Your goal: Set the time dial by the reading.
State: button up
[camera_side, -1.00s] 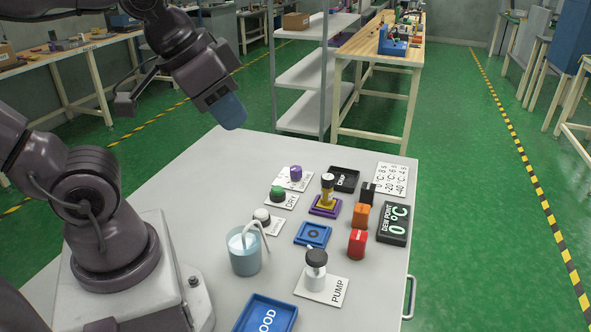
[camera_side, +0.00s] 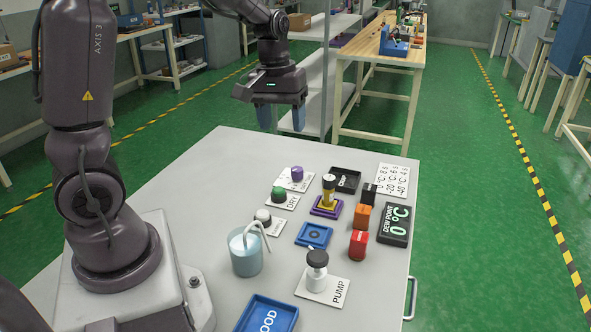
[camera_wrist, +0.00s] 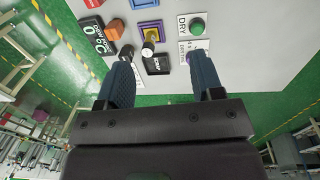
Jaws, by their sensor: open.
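A purple knob (camera_side: 297,173) stands on a white card with small unreadable marks, at the back left of the table cluster; it may be the time dial. In the wrist view the purple knob (camera_wrist: 189,57) is partly hidden by a finger. The dew point display (camera_side: 397,218) reads 0 °C. Behind it a white chart card (camera_side: 392,179) lists 0, -20 and -40 °C with times; the 0 °C line seems to say 8 s. My gripper (camera_side: 281,120) is open, empty, pointing down, above and behind the table's far edge; its fingers also show in the wrist view (camera_wrist: 162,65).
Near the knob are a green DRY button (camera_side: 279,193), a white knob (camera_side: 262,214) and a yellow-and-black column (camera_side: 328,192) on a purple base.

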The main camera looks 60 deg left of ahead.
aim_at(295, 169)
jog(key=w+a+f+n, duration=0.5)
jog(key=a+f+n, duration=0.1)
jog(key=a+n, duration=0.3)
jog(key=w+a+f+n, duration=0.6)
jog(key=a+f+n, duration=0.1)
jog(key=a+n, duration=0.2)
jog(key=shift+g+y, duration=0.3)
jog(key=shift+y, duration=0.1)
jog(key=f, duration=1.2)
jog(key=shift+d, duration=0.2)
jog(key=shift+r, duration=0.1)
jog(key=c, duration=0.9)
